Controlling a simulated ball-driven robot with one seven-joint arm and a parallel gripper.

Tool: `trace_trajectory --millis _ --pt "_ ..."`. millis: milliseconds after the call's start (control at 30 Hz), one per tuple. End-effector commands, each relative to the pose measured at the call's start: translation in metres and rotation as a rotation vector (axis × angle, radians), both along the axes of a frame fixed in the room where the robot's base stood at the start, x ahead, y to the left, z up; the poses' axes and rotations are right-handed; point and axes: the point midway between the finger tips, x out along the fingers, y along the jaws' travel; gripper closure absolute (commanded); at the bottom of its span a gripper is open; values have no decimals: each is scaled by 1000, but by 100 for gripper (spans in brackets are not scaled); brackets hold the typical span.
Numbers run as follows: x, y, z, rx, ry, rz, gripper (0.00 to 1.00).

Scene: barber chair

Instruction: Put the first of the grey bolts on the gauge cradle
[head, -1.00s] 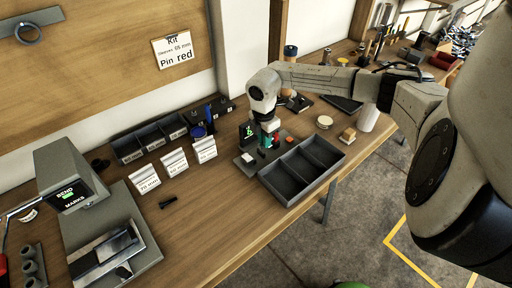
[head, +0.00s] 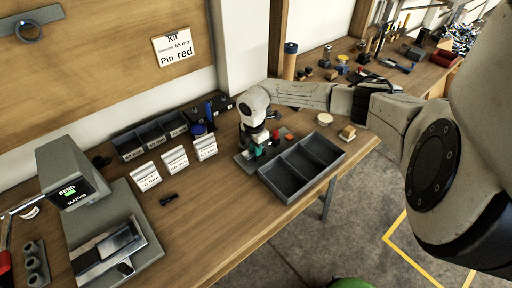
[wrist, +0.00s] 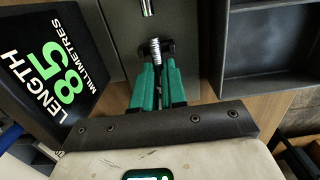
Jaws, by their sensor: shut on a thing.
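My gripper (head: 257,153) is low over the gauge's grey base plate (head: 243,163), beside the tray. In the wrist view its teal fingers (wrist: 157,88) are shut on a grey bolt (wrist: 156,50) whose threaded end sticks out ahead. That end lies at a small black cradle part (wrist: 169,47); whether it rests on it or hangs just over it I cannot tell. The gauge display (wrist: 48,70) reads length 85 millimetres. In the head view my arm hides most of the gauge.
An empty grey tray (head: 271,182) with three compartments stands right of the gauge. Labelled bins (head: 153,136) and white label cards (head: 175,160) lie left. A small dark piece (head: 168,199) lies on the bench. The bend press (head: 105,235) stands at the front left.

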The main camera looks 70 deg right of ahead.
Motion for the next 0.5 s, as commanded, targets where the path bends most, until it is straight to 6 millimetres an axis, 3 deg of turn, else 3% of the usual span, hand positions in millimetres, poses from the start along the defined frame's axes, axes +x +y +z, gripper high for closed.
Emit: trace_trajectory --millis 33,67,300,500 --pt "0 0 -2 1 1 0 100" --pt "0 0 -1 1 1 0 86" --pt "0 0 -1 1 1 0 63" --pt "0 0 -1 0 0 1 63"
